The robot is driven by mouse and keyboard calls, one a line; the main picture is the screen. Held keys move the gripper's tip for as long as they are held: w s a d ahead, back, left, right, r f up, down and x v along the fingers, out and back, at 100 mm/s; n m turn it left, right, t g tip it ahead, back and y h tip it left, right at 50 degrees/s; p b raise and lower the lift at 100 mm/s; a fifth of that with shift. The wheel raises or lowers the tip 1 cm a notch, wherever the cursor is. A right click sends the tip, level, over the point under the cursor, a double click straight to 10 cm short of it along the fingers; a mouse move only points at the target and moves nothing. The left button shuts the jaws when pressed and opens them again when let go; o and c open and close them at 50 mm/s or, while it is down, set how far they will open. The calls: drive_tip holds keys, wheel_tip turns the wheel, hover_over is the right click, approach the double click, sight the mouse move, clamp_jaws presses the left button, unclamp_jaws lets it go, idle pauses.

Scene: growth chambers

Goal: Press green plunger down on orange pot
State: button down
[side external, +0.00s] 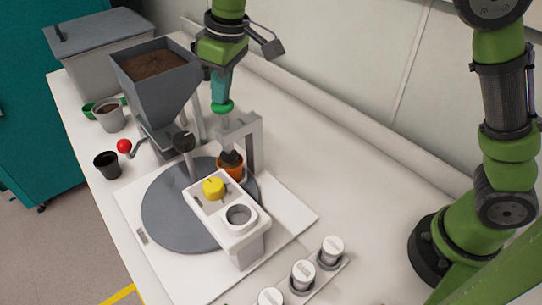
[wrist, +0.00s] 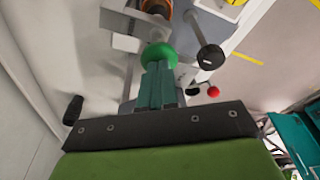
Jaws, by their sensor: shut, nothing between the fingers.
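The green plunger knob (side external: 223,107) tops a pale shaft held in a grey bracket (side external: 243,128). The orange pot (side external: 233,169) stands on the grey turntable below the bracket, with a dark top showing at its mouth. It also shows partly at the top of the wrist view (wrist: 156,5). My gripper (side external: 221,99) points down with its teal fingers shut and empty. Its tips are right above the green knob and appear to meet its top. In the wrist view the fingertips (wrist: 158,67) overlap the knob (wrist: 159,52). Whether they press on it I cannot tell.
A grey hopper of soil (side external: 157,75) stands left of my gripper. A black pot (side external: 107,165) and a red ball handle (side external: 124,146) are at left. White-capped jars (side external: 303,272) stand in front.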

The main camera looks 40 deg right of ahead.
drive_tip(key=shift+s+x, duration=0.2)
drive_tip(key=shift+x, duration=1)
drive_tip(key=shift+d+f, duration=0.1)
drive_tip(key=shift+f, duration=0.05)
idle(0.4)
drive_tip(key=w+a+v, duration=0.1)
drive_tip(key=v, duration=0.9)
drive_tip(key=shift+w, duration=0.35)
drive_tip(key=shift+r, duration=0.25)
wheel_tip(320, 180, down, 2)
drive_tip(key=shift+f+m, duration=0.2)
drive_tip(key=shift+m, duration=0.2)
drive_tip(key=shift+s+d+f+m, duration=0.35)
drive_tip(key=shift+s+d, duration=0.25)
drive_tip(key=shift+d, duration=0.2)
drive_tip(key=s+d+f+m+t, duration=0.2)
drive_tip(key=s+d+m, duration=0.2)
drive_tip(key=s+d, duration=0.4)
drive_tip(key=s+d+f+m+t, duration=0.2)
drive_tip(key=s+d+m+t, duration=0.1)
drive_tip(key=s+d, duration=0.6)
drive_tip(key=s+m, duration=0.1)
drive_tip(key=s, duration=0.2)
drive_tip(key=shift+d+f+y, duration=0.3)
drive_tip(key=shift+f+y, duration=0.05)
drive_tip(key=shift+y, duration=0.05)
